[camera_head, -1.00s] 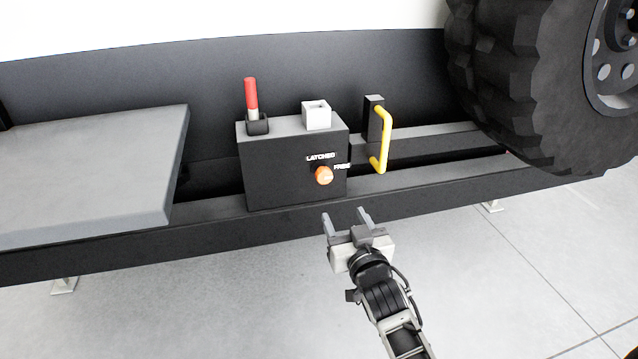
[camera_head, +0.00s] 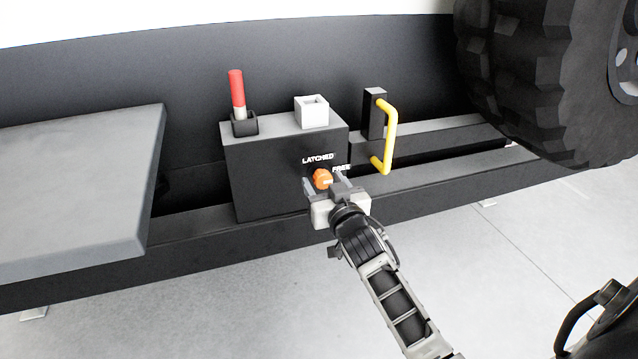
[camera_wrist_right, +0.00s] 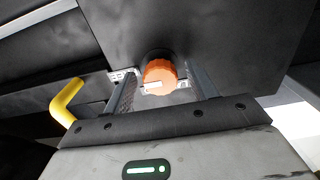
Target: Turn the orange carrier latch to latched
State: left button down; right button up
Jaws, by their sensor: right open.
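The orange carrier latch (camera_head: 321,179) is a round knob on the front face of a dark box (camera_head: 270,178). White words LATCHED (camera_head: 318,159) and FREE (camera_head: 341,168) are printed above it and to its upper right. A pale mark on the knob points toward FREE. My right gripper (camera_head: 325,184) is open, with one finger on each side of the knob. In the right wrist view the knob (camera_wrist_right: 160,76) sits between the two fingers, and a gap shows beside it. My left gripper is not in view.
A red-tipped lever (camera_head: 237,90) and a white square socket (camera_head: 312,111) stand on the box. A yellow handle (camera_head: 390,135) is to the right. A grey step (camera_head: 75,190) is at left, a large tyre (camera_head: 545,85) at upper right.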

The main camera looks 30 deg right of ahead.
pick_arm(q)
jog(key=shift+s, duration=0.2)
pick_arm(e)
jog(key=c, duration=1)
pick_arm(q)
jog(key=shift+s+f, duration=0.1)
